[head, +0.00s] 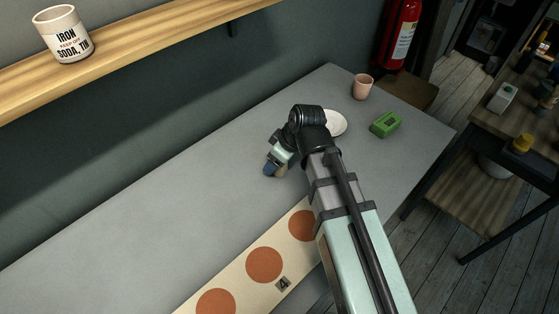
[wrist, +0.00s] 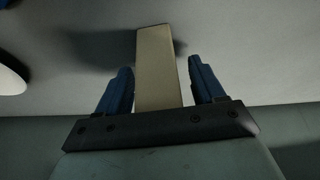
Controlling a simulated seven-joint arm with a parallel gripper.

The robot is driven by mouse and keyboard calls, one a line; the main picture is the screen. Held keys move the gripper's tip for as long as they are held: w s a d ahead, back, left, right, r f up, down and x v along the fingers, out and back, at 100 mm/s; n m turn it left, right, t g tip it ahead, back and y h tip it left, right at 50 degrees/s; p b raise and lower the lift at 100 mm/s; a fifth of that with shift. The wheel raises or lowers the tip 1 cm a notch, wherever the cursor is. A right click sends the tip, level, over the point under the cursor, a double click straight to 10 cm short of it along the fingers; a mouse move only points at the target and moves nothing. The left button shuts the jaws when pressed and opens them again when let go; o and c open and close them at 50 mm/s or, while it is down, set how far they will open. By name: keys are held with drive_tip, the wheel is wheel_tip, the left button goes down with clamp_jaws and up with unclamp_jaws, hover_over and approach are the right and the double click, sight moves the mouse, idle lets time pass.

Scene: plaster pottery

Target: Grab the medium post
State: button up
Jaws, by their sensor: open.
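A beige rectangular post (wrist: 157,50) shows in the wrist view between the two blue fingers of my gripper (wrist: 160,66). The fingers are open, with a gap visible on each side of the post. The post's lower end is hidden behind the dark gripper bar. In the head view my gripper (head: 274,168) is low over the grey table, left of my arm. A small tan patch of the post (head: 283,172) shows beside the blue finger there; the rest is hidden. No other post is visible for comparing size.
A white plate (head: 337,122), a pink cup (head: 363,87) and a green block (head: 385,124) are at the table's far end. A cream strip (head: 238,286) with orange discs lies along the front edge. The table's left part is clear. A shelf (head: 120,48) holds a tin (head: 63,34).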

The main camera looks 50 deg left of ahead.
drive_tip(key=c, duration=1.2)
